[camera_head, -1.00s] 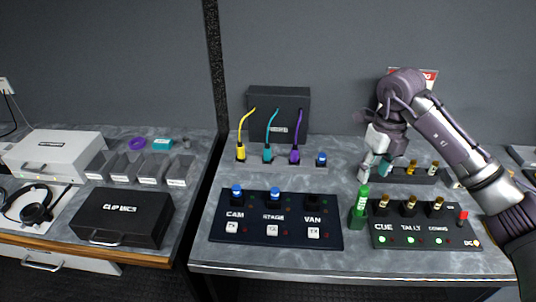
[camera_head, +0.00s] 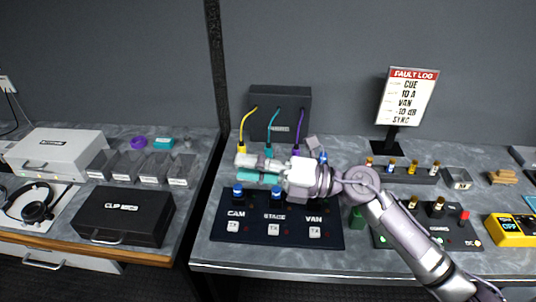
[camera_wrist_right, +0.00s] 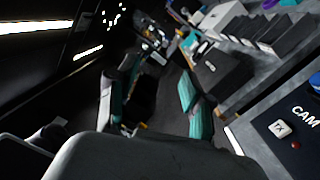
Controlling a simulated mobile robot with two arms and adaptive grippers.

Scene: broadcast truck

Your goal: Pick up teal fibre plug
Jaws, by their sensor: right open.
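The teal fibre plug stands in the rack at the back of the right table. Its teal cable (camera_head: 272,122) curves up to the dark box behind. That gripper points left in front of the plug row, above the back of the CAM/STAGE/VAN panel, with teal-padded fingers. In the right wrist view, my right gripper (camera_wrist_right: 152,98) is open with nothing between its fingers. My left gripper is not in view.
A yellow cable (camera_head: 246,122) and a purple cable (camera_head: 300,122) flank the teal one. The CAM/STAGE/VAN panel (camera_head: 255,236) lies in front with blue plugs at its back edge. The fault log sign (camera_head: 408,95) stands at the back right. A black case (camera_head: 122,216) sits on the left table.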

